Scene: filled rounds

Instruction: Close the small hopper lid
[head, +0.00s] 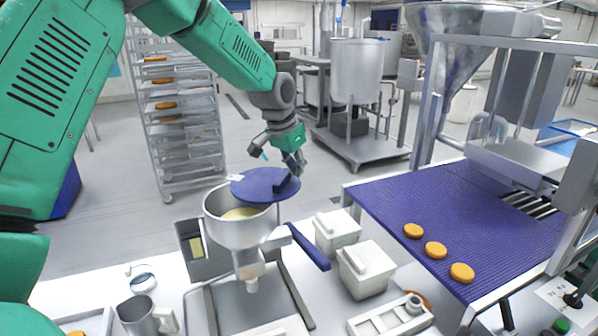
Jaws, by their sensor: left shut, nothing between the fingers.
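The small hopper (226,233) is a metal bowl on a stand, with pale yellow filling (238,214) showing inside. Its round dark blue lid (252,187) sits at the back right of the rim, off centre, leaving the front left of the opening uncovered. A dark block-like handle (287,184) stands on the lid's right part. My left gripper (279,160) is just above and behind the lid, pointing down, shut and empty. I cannot tell whether its fingertips touch the lid or handle. My right gripper is not in view.
A blue lever (309,247) projects to the hopper's right. Two white lidded tubs (366,268) stand beside it on the white table. A metal jug (140,318) is at front left. A blue conveyor (390,195) with orange rounds (436,250) is on the right.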

